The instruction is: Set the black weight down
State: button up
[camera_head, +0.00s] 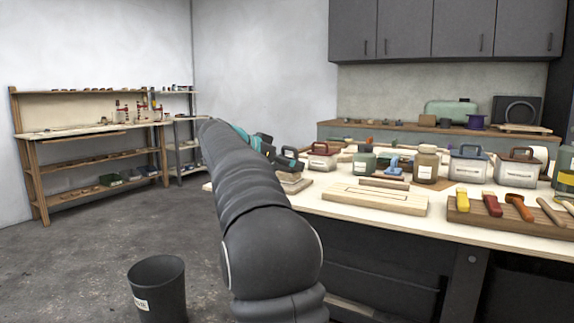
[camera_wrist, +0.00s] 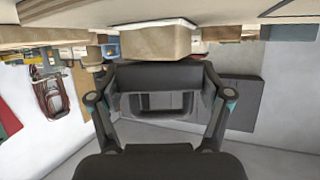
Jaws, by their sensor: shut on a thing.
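A black weight (camera_head: 288,161) shows past the end of my arm, at the left end of the workbench (camera_head: 345,223). My gripper (camera_head: 265,145), teal and black, is beside it and partly hidden by my arm. In the wrist view, which looks upside down, the dark weight (camera_wrist: 160,76) fills the space between the two fingers of my gripper (camera_wrist: 158,98). The gripper is shut on it. A small stack of boards (camera_head: 296,184) lies just below the weight in the head view. I cannot tell whether the weight touches it.
A pale wooden board (camera_head: 375,199) and a tool tray (camera_head: 480,218) lie further right. A dark bin (camera_head: 158,289) stands on the floor. Shelves (camera_head: 95,160) stand at the left wall.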

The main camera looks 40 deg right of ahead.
jog(key=o, duration=1.7)
jog(key=shift+f, duration=0.1)
jog(key=shift+a+r, duration=0.15)
jog(key=shift+r, duration=0.05)
jog(key=p+v, duration=0.1)
jog(key=v, duration=1)
jog(key=shift+a+r+p, duration=0.15)
jog(key=shift+a+p, duration=0.15)
jog(key=shift+a, duration=0.05)
